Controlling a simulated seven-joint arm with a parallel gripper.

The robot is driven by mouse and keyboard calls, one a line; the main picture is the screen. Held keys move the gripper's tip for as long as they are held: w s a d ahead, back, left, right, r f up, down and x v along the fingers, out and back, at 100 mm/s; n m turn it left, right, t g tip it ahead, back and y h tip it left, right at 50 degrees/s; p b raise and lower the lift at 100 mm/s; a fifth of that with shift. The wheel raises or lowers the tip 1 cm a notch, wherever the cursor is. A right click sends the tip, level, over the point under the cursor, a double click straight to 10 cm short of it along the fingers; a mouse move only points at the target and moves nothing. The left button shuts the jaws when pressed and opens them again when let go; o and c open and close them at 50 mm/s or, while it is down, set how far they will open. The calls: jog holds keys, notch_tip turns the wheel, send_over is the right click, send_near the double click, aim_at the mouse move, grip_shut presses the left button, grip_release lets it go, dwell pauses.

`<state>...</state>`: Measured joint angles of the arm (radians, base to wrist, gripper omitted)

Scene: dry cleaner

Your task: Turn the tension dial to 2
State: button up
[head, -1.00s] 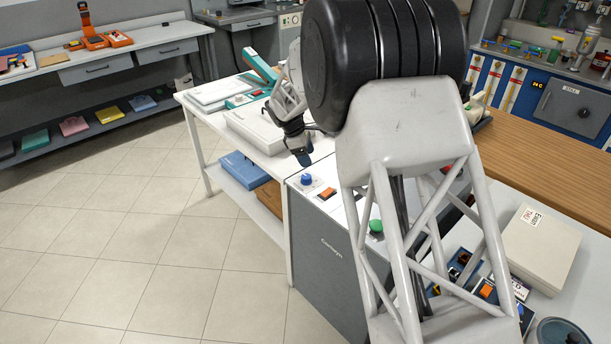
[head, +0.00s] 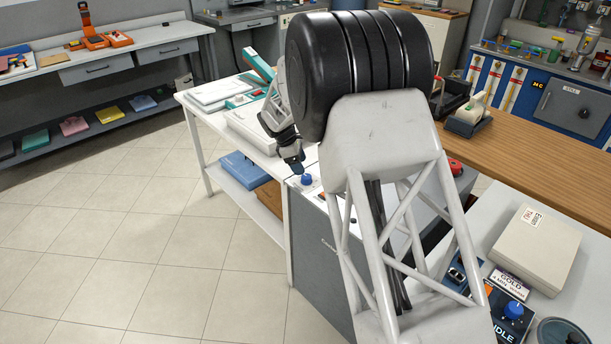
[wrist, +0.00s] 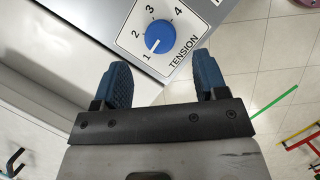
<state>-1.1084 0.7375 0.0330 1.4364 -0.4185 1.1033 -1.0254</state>
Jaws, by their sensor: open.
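The tension dial (wrist: 160,37) is a round blue knob on a light panel. Its white pointer mark faces the 1, and the numbers 1 to 4 curve around it above the word TENSION. In the head view the dial (head: 306,180) sits on the near left corner of a grey cabinet (head: 315,258). My gripper (wrist: 160,63) is open and empty, its two blue fingertips apart. In the wrist view they lie just below the dial, one to each side; contact cannot be told. In the head view my gripper (head: 295,166) is just above and left of the dial.
My arm hides much of the cabinet top. A white bench (head: 217,115) with equipment adjoins the cabinet behind. At the right, a counter holds a beige box (head: 535,248) and a dark unit with another blue knob (head: 513,309). The floor at the left is clear.

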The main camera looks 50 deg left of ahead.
aim_at(306, 176)
jog(key=shift+x, duration=2.9)
jog(key=shift+c, duration=0.3)
jog(key=c, duration=0.8)
jog(key=shift+m, duration=0.5)
jog(key=m+g, duration=0.1)
jog(key=m, duration=0.1)
jog(key=m+g+h, duration=0.1)
jog(key=m, duration=0.2)
jog(key=shift+w, duration=0.1)
jog(key=m+g, duration=0.2)
jog(key=m, duration=0.3)
jog(key=shift+a+r+m, duration=0.1)
jog(key=shift+m, duration=0.3)
